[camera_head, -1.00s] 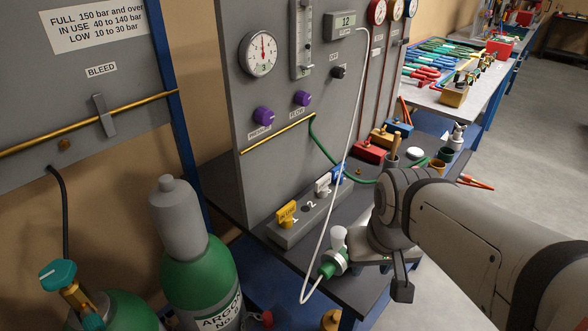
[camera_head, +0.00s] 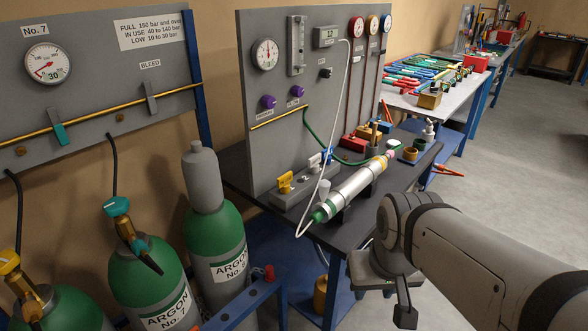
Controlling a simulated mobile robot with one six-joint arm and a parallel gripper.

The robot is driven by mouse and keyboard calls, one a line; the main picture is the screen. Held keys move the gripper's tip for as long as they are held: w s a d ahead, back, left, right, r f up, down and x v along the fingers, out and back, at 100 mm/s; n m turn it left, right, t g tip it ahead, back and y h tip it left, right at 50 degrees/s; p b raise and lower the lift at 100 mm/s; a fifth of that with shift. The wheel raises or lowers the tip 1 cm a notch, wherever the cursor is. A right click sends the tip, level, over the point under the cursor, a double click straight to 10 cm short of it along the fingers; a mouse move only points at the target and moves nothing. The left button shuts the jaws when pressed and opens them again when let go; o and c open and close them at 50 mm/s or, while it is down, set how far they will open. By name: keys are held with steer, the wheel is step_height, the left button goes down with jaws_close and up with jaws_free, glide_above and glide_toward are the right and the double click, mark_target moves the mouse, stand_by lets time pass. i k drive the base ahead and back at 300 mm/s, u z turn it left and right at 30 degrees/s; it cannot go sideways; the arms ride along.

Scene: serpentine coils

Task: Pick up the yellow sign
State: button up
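The yellow sign (camera_head: 285,181) is a small yellow tag standing upright at the left end of a grey block (camera_head: 290,201) on the dark bench, in front of the grey gauge panel. A white tag (camera_head: 315,164) and a small blue tag (camera_head: 327,153) stand farther along the same block. My gripper (camera_head: 383,291) is at the lower right, beyond the bench's front edge, well apart from the yellow sign. It is seen partly from behind my arm, and I cannot tell how far its fingers are apart. I see nothing held in it.
Green argon bottles (camera_head: 213,242) and a blue frame (camera_head: 246,301) stand at left.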

mark_target(283, 183)
steer(key=u, duration=0.2)
steer(key=i, duration=0.85)
steer(key=z, duration=0.1)
